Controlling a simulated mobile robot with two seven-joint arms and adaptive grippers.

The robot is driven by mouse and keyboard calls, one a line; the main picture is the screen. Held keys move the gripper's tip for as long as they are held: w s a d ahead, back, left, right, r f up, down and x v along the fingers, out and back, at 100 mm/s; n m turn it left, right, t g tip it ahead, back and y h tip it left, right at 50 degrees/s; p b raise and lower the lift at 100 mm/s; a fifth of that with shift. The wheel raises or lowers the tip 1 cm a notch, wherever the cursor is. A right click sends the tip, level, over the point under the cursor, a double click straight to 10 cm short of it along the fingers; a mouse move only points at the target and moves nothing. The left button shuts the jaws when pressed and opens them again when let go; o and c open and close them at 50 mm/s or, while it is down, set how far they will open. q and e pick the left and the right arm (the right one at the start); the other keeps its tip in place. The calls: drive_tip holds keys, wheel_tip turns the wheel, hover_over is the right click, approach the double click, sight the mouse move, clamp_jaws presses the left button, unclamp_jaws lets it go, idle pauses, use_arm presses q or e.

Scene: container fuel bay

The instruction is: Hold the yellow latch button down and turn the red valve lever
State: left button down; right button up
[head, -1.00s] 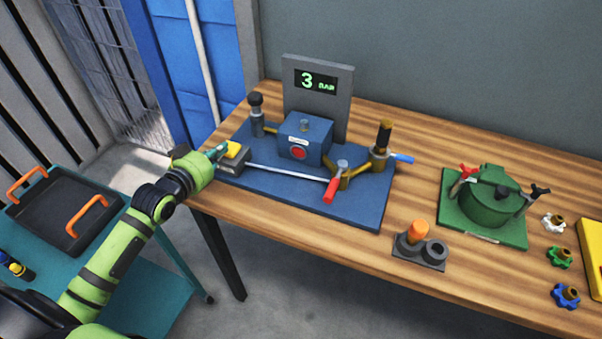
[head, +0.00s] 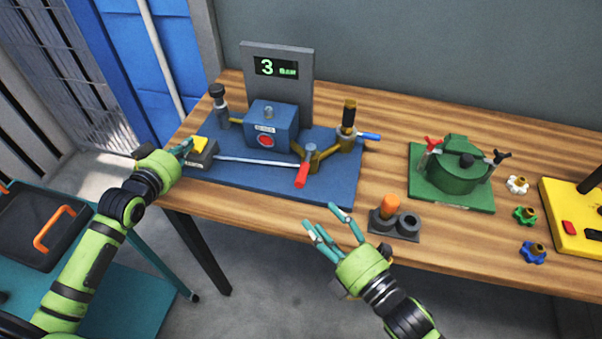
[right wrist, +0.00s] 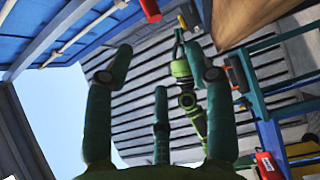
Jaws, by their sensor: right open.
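The yellow latch button (head: 199,145) sits on a grey block at the left end of the blue rig plate (head: 335,188). My left gripper (head: 185,147) is at the button, its fingertips at the button's left side. I cannot tell whether it presses the button down or whether its fingers are closed. The red valve lever (head: 302,174) sticks out from a brass fitting at the rig's front, pointing toward the table edge. My right gripper (head: 330,226) is open and empty at the table's front edge, below and right of the lever. Its spread fingers fill the right wrist view (right wrist: 160,110).
A display (head: 277,68) reads 3 BAR behind the blue box. A block with an orange plug (head: 390,207) lies just right of my right gripper. A green pot unit (head: 457,170), several knobs and a yellow case (head: 575,215) stand further right. A tray (head: 40,222) is at left.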

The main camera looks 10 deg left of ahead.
sight(304, 178)
drive_tip(key=shift+w+d+r+h, duration=0.3)
drive_tip(key=shift+w+r+h, duration=0.15)
drive_tip(key=shift+r+h, duration=0.15)
drive_tip(key=shift+w+d+r+h, duration=0.25)
drive_tip(key=shift+w+r+h, duration=0.2)
drive_tip(key=shift+r+h, duration=0.15)
drive_tip(key=x, duration=1.2)
clamp_jaws()
